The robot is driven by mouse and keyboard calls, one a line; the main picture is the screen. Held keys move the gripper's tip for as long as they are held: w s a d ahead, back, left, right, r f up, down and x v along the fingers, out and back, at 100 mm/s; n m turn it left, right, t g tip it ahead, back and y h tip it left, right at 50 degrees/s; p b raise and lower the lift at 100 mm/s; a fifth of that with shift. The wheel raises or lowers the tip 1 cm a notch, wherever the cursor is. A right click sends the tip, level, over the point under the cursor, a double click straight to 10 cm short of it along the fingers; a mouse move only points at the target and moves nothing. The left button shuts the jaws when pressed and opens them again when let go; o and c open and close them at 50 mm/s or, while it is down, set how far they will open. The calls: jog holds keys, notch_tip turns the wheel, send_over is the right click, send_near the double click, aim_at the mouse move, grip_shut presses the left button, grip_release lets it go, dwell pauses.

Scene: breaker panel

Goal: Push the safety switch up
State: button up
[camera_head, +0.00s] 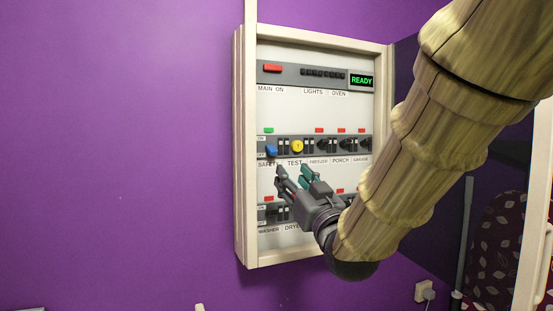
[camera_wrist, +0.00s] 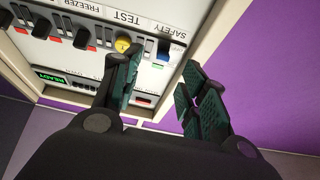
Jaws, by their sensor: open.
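The safety switch (camera_head: 271,150) is a blue lever above the SAFETY label, at the left end of the panel's middle row. It sits low, beside the OFF mark, with a green light (camera_head: 268,130) above it. In the wrist view, which is upside down, the blue switch (camera_wrist: 164,48) shows between and beyond my fingertips. My gripper (camera_head: 293,170) is open and empty, just below and right of the switch in the head view. I see no clear contact with the switch.
The breaker panel (camera_head: 312,115) hangs on a purple wall. A yellow TEST button (camera_head: 297,146) is right of the safety switch, and one finger overlaps it in the wrist view. A display (camera_head: 361,80) reads READY. My arm hides the panel's lower right.

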aim_at(274, 153)
jog(key=p+x, duration=0.1)
jog(key=x, duration=0.1)
jog(key=p+x, duration=0.1)
jog(key=x, duration=0.2)
jog(key=r+p+x, duration=0.1)
jog(key=x, duration=0.2)
jog(key=shift+s+a+r+p, duration=0.1)
jog(key=shift+s+a+p, duration=0.2)
jog(key=shift+p, duration=0.05)
jog(key=shift+w+a+r+p, duration=0.15)
jog(key=shift+a+r+p, duration=0.15)
jog(key=shift+r, duration=0.1)
jog(key=shift+w, duration=0.45)
jog(key=shift+w+f, duration=0.1)
jog(key=shift+f, duration=0.05)
grip_shut()
